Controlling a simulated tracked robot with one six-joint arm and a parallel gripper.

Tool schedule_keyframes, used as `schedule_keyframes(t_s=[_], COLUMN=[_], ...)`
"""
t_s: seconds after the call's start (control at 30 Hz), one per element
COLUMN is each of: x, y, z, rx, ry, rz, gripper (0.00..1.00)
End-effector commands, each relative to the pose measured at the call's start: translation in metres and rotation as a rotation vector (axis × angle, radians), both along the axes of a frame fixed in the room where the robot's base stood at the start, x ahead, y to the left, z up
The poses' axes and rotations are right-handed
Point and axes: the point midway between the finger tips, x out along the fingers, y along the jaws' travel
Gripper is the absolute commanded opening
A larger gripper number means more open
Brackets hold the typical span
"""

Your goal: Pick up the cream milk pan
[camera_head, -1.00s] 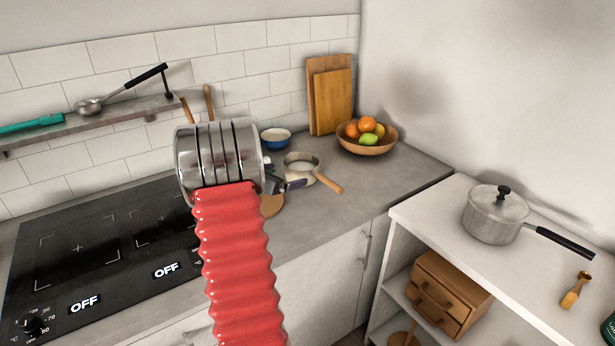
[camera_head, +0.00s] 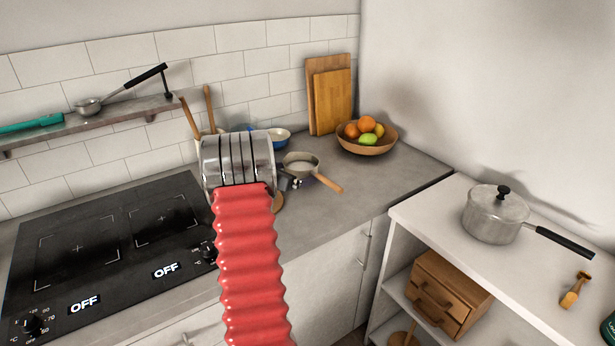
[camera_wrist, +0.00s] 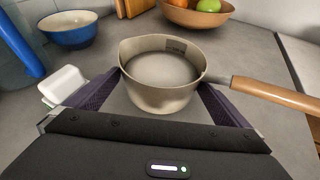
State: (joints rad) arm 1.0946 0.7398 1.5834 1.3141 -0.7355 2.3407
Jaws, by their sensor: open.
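The cream milk pan (camera_head: 300,166) stands on the grey counter, with its wooden handle pointing to the lower right. In the wrist view the pan (camera_wrist: 160,84) sits upright between the two dark fingers of my gripper (camera_wrist: 158,98). The fingers are open, one on each side of the pan's body. The right finger is close to the spot where the handle joins. I cannot tell whether either finger touches the wall. In the head view my gripper is mostly hidden behind my arm; only a small part shows beside the pan.
A blue bowl (camera_wrist: 68,28) stands at the back left of the pan. A fruit bowl (camera_head: 366,146) and cutting boards (camera_head: 330,98) are behind it. A black hob (camera_head: 110,245) lies to the left. A lidded pot (camera_head: 494,217) stands on the white shelf unit at right.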

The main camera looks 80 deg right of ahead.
Motion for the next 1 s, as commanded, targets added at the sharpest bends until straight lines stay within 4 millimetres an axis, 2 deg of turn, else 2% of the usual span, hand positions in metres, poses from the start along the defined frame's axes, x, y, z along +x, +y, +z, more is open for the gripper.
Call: schedule_keyframes(t_s=[0.2,0.77,1.0], x=[-0.006,-0.006,-0.005], y=[-0.019,-0.020,-0.020], z=[-0.008,-0.008,-0.008], rx=[0.000,0.000,0.000], ry=[-0.001,0.000,0.000], rz=[0.000,0.001,0.001], gripper=[1.00,1.00,0.84])
